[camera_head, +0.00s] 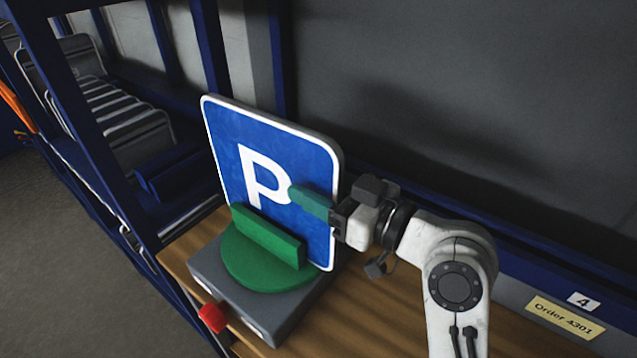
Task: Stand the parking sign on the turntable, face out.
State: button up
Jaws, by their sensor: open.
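The parking sign (225,155) is a blue square plate with a white P and a white border. It stands upright on the green turntable (250,277), behind a green block on the disc, with its P side facing my camera. The turntable sits on a grey box (292,312). My gripper (308,202) is at the sign's right edge, with one green finger across the front of the P side. The other finger is hidden behind the sign. The gripper is open, and I cannot tell whether it touches the sign.
A red knob (212,318) sticks out at the box's front. The box stands on a wooden bench (352,325). A blue rack (75,120) with grey plates is at the left. A dark wall (450,100) rises behind. A yellow label (565,317) is at the lower right.

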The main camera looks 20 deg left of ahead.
jog(key=b+v, duration=0.2)
jog(key=v, duration=0.8)
jog(key=shift+d, duration=0.4)
jog(key=shift+s+r, duration=0.1)
dwell(1.9)
